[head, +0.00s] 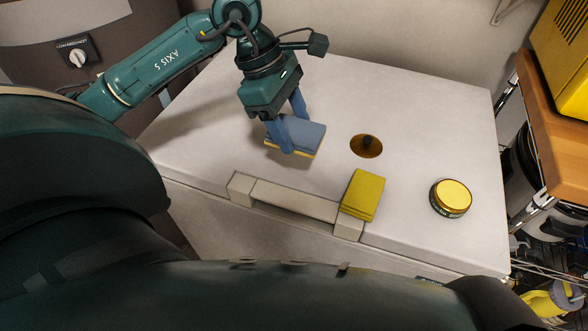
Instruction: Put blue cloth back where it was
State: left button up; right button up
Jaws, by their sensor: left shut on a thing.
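The blue cloth (303,132) is a folded blue-grey square with a yellow lower edge, over the white top of the washer (420,110). My left gripper (285,128) is shut on the blue cloth, with its blue fingers at the cloth's left part. The cloth is close to the surface; I cannot tell whether it touches it. A folded yellow cloth (364,192) lies to the right and nearer, at the washer's front edge by the handle. My right gripper is not in view.
A round yellow-lidded tin (452,197) stands farther right. A pale handle (292,200) runs along the front edge. A wire shelf (522,200) stands at the right.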

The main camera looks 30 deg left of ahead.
pick_arm(q)
notch_tip(320, 180, down, 5)
jog(key=shift+a+f, duration=0.1)
jog(key=shift+f, duration=0.1)
notch_tip(320, 180, down, 4)
jog(key=shift+f, duration=0.15)
jog(key=shift+f, duration=0.1)
jog(key=shift+f, duration=0.15)
jog(key=o, duration=0.7)
jog(key=shift+c, duration=0.2)
jog(key=shift+o, duration=1.1)
jog(key=shift+r, duration=0.2)
